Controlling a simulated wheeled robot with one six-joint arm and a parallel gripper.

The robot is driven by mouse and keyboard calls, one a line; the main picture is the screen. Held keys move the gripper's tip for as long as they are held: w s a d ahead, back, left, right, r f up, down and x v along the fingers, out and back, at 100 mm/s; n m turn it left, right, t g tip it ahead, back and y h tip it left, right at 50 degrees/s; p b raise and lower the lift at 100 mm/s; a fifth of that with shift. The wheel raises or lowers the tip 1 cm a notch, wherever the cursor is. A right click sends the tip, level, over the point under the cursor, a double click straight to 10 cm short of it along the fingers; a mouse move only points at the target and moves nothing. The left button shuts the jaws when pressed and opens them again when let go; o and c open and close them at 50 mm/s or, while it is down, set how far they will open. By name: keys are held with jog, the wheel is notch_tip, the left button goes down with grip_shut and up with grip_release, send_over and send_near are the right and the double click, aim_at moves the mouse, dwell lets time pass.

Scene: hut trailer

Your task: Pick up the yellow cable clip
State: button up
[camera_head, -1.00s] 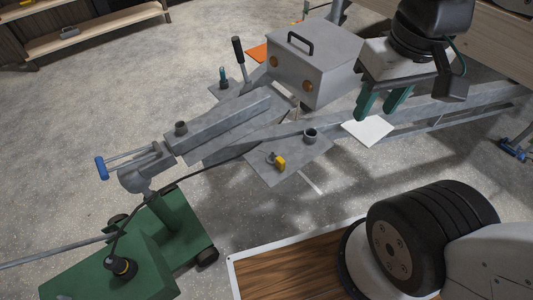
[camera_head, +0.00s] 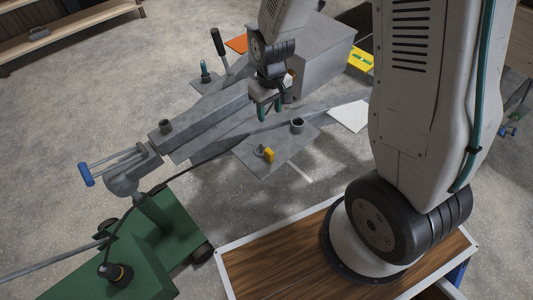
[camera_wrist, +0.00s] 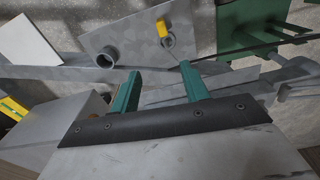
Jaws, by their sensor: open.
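The yellow cable clip (camera_head: 268,155) lies on a flat grey metal plate (camera_head: 276,163) beside the trailer's drawbar. In the wrist view the yellow cable clip (camera_wrist: 162,28) is near the top, beyond my fingertips, with a grey ring part against it. My gripper (camera_head: 270,113) has green fingers and is above the drawbar, behind the clip in the head view. In the wrist view my gripper (camera_wrist: 159,72) is open with nothing between its fingers, and the clip is apart from it.
A short grey pipe socket (camera_head: 297,125) stands on the same plate near the clip. A grey box (camera_head: 318,65) is behind my gripper. A black cable runs across the drawbar. A green wheeled stand (camera_head: 160,235) is at the lower left. A white sheet (camera_head: 349,116) lies to the right.

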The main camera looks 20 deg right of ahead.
aim_at(267, 149)
jog(key=shift+n, duration=0.4)
jog(key=f, duration=1.2)
jog(key=a+f, duration=0.1)
jog(key=f, duration=0.6)
jog(key=shift+f, duration=0.1)
jog(key=shift+c, duration=0.3)
grip_shut()
